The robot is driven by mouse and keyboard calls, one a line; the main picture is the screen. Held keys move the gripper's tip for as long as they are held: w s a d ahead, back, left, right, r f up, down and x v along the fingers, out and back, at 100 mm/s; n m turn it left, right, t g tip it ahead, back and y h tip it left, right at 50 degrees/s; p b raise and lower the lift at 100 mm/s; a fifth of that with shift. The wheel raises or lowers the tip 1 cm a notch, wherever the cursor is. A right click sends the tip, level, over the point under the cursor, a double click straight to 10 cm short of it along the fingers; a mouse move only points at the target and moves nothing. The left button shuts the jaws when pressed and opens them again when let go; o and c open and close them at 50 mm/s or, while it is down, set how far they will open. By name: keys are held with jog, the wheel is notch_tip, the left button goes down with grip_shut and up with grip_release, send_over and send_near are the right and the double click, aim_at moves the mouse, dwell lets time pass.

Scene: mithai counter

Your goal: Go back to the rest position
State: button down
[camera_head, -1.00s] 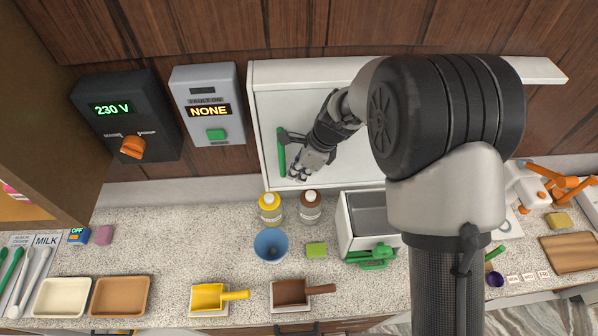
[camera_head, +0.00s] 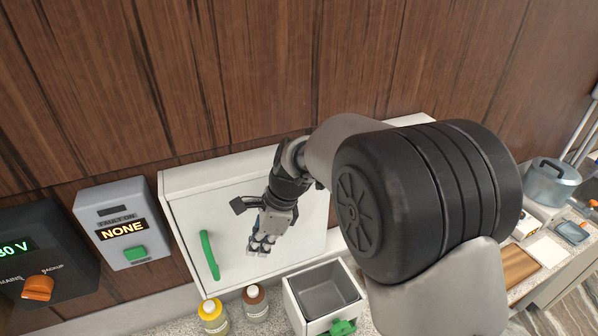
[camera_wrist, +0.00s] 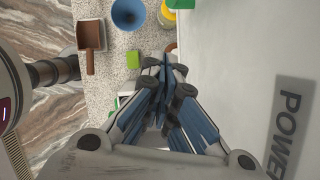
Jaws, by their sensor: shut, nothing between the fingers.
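My gripper (camera_head: 262,243) is shut and empty in the head view. It hangs in front of the white cabinet door (camera_head: 300,222), to the right of the door's green handle (camera_head: 209,256), and is apart from the handle. In the wrist view my gripper (camera_wrist: 165,95) has its blue-padded fingers together, with the white cabinet face (camera_wrist: 235,60) close along the right side. My arm reaches in from the right and hides part of the cabinet and counter.
A grey drawer box (camera_head: 327,290) with a green handle stands below my gripper. Two bottles, yellow (camera_head: 212,315) and brown-capped (camera_head: 255,301), stand left of it. A fault panel (camera_head: 120,222) and mains switch (camera_head: 40,262) are at left. A steel pot (camera_head: 551,183) stands far right.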

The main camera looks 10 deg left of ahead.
jog(key=s+d+f+n+t+h+b, duration=0.1)
jog(key=s+d+n+t+b, duration=0.15)
jog(key=d+b, duration=0.55)
jog(key=s+d+f+n+t+b, duration=0.1)
jog(key=s+d+n+b, duration=0.3)
jog(key=d+b, duration=0.45)
jog(key=s+d+f+n+t+h+b, duration=0.2)
jog(key=s+d+f+n+h+b, duration=0.1)
jog(key=s+d+f+n+b, duration=0.5)
jog(key=s+d+f+b, duration=0.3)
jog(key=s+d+f, duration=0.1)
jog(key=d, duration=0.3)
jog(key=shift+s+d, duration=0.4)
jog(key=shift+s, duration=0.5)
jog(key=shift+f, duration=0.1)
